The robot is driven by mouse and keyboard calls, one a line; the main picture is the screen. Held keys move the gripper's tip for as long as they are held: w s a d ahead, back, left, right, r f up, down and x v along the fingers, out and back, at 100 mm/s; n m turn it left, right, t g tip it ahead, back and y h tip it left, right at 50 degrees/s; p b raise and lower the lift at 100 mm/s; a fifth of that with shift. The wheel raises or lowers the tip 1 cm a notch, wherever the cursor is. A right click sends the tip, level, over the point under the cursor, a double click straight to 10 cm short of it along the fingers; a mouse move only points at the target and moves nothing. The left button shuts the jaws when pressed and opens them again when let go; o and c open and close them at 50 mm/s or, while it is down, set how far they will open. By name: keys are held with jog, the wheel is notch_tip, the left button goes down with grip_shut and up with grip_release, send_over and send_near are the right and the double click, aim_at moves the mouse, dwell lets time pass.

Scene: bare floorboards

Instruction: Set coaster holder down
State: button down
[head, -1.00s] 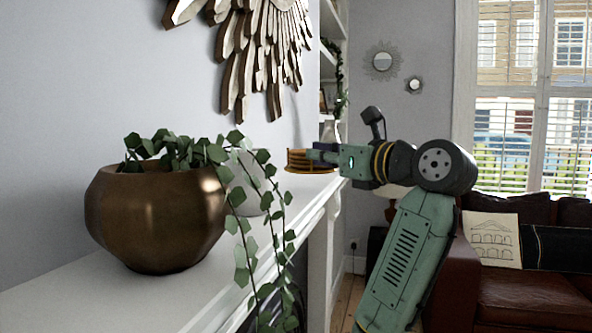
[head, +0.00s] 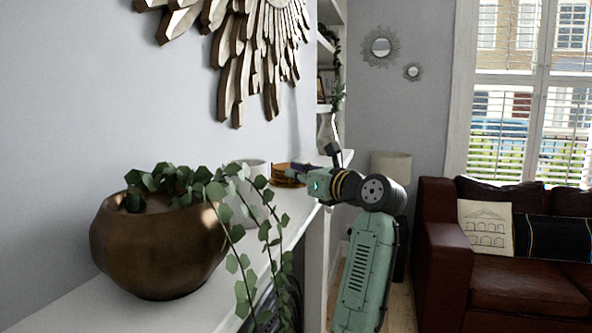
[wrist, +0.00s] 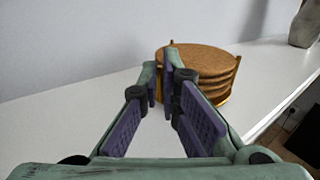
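The coaster holder (head: 284,180) is a round, low stack of brown coasters in a golden frame with thin upright posts. In the head view it is at the far part of the white mantel shelf, beyond the plant. In the wrist view the coaster holder (wrist: 215,62) is level, just beyond the fingertips. My gripper (wrist: 160,84) has its purple-padded fingers drawn close together on the near left edge of the holder. My gripper (head: 302,172) reaches in from the right. The holder's underside is hidden, so I cannot tell whether it touches the shelf.
The white mantel shelf (wrist: 70,125) is clear to the left of the holder. A bronze pot (head: 160,245) with trailing leaves and a white pot (head: 245,170) stand nearer the camera. A grey vase (wrist: 304,25) stands farther off. The shelf's front edge drops to the floor.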

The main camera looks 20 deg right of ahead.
jog(key=shift+f, duration=0.1)
jog(key=c, duration=1.8)
grip_release()
